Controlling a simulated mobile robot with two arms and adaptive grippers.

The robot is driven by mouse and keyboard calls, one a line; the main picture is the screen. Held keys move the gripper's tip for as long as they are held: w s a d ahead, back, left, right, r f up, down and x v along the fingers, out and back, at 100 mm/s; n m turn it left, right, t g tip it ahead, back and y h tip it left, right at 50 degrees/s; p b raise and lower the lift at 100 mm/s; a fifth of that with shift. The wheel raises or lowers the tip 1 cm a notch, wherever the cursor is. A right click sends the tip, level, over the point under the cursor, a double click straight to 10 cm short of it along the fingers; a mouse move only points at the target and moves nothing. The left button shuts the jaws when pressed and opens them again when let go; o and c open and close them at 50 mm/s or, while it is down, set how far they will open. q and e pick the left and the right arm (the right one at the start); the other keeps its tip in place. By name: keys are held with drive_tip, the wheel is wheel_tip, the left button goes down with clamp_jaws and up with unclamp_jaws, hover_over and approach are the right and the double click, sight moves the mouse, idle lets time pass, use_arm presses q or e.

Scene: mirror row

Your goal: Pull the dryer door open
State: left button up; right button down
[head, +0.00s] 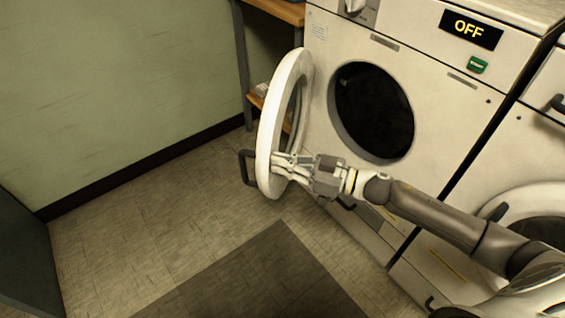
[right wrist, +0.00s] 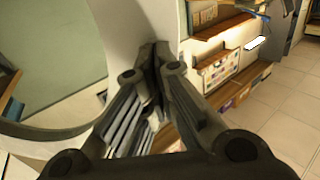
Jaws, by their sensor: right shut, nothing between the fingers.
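The black door handle (head: 246,167) sticks out on the door's far left side. My right gripper (head: 283,165) is at the inner side of the door's lower rim, with its fingertips touching or very near it. In the right wrist view its fingers (right wrist: 152,75) are closed together in front of the white rim (right wrist: 130,35), with nothing between them. My left gripper is not in view.
A second machine with a round door (head: 525,215) stands at the right. A wooden shelf (head: 278,10) stands behind the open door. A dark mat (head: 260,280) lies on the tiled floor, which is clear at left (head: 130,230).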

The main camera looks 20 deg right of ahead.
sight(240, 153)
drive_tip(key=shift+a, duration=0.15)
